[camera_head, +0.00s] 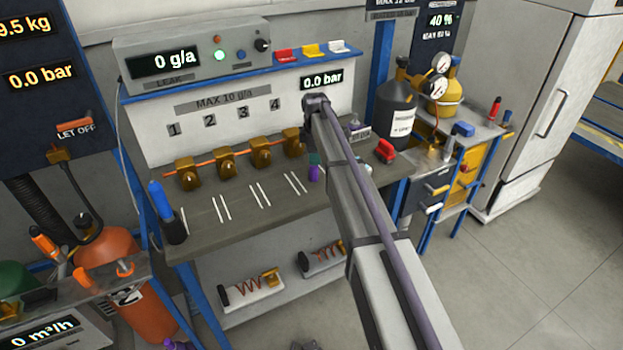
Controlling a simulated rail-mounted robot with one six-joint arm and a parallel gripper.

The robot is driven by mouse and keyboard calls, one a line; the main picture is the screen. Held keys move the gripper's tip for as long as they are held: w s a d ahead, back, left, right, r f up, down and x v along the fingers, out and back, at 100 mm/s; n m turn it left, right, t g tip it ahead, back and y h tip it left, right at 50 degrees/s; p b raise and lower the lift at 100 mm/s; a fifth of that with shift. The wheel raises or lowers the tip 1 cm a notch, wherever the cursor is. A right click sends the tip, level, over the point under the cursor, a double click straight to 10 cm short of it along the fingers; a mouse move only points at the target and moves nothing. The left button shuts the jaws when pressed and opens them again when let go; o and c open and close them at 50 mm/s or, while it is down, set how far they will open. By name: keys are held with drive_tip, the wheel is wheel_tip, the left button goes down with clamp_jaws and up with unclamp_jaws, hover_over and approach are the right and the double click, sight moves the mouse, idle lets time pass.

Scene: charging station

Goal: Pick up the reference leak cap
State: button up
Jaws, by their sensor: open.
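A small purple upright piece with a dark green top (314,168) stands on the grey bench (225,215), just left of my arm. It may be the reference leak with its cap, but it is too small to be sure. My arm reaches up from the lower right across the bench. My gripper is not visible; the arm's links cover the area behind them. Small pale and purple bits also show just right of the arm, partly hidden, and I cannot tell what they are.
Brass valves (226,164) line the bench's back under numbers 1 to 4. A blue-handled tool in a black cup (174,228) stands at the left. A red-topped item (385,151) and a dark cylinder (397,108) are at the right. The front middle has bare room between white strips.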

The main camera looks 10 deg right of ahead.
sight(314, 170)
wheel_tip(314, 170, down, 8)
drive_tip(key=b, duration=0.6)
drive_tip(key=shift+w+a, duration=0.1)
drive_tip(key=shift+r, duration=0.2)
drive_tip(key=c, duration=1)
